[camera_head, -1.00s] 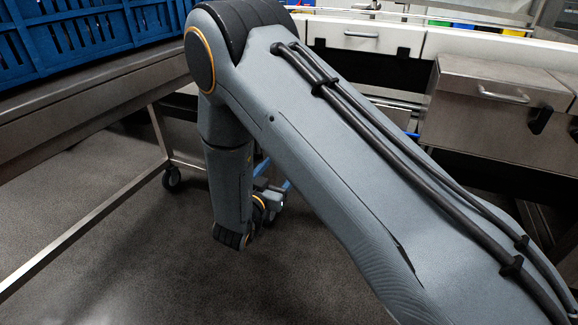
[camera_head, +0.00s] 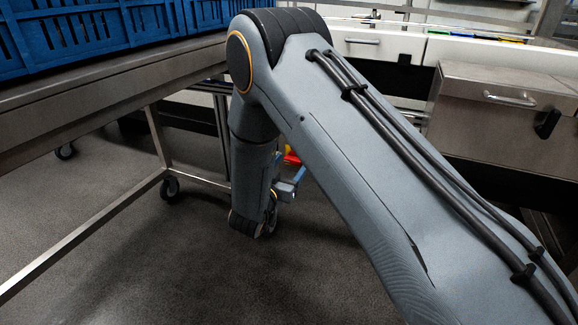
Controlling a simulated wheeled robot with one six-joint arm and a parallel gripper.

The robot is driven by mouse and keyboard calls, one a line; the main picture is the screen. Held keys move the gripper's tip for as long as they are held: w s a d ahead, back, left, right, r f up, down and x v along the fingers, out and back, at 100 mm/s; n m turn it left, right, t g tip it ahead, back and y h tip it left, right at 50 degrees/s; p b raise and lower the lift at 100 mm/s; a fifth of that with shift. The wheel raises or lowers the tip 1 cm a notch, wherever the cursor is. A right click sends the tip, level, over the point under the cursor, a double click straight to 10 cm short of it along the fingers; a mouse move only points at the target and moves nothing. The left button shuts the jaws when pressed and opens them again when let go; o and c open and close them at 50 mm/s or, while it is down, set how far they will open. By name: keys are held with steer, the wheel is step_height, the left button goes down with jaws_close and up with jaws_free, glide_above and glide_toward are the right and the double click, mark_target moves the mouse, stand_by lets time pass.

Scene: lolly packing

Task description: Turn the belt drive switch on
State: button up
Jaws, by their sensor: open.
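My arm fills the middle of the head view and hides much of what lies behind it. My gripper (camera_head: 289,166) shows only in part beside the forearm, low down, with blue fingers spread apart and nothing seen between them that it holds. A small red and yellow thing (camera_head: 291,156) shows just behind the fingers, partly hidden by my arm. I cannot tell whether it is the belt drive switch, or whether the gripper touches it. No other switch can be made out clearly.
A steel table (camera_head: 110,92) with blue crates (camera_head: 75,38) stands at the left, on castors. A steel cabinet (camera_head: 490,125) with a handle and a black fitting stands at the right. White drawers (camera_head: 375,42) run along the back. The dark floor at lower left is clear.

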steer(key=c, duration=1.1)
steer(key=shift+o, duration=0.2)
steer(key=m+p, duration=0.3)
steer(key=m, duration=0.1)
steer(key=shift+s, duration=0.1)
steer(key=m+p, duration=0.2)
steer(key=m, duration=0.2)
steer(key=m+p, duration=0.2)
steer(key=m, duration=0.3)
steer(key=shift+p, duration=0.3)
steer(key=m+p, duration=0.2)
steer(key=m, duration=0.2)
steer(key=shift+f+m, duration=0.15)
steer(key=shift+m, duration=0.25)
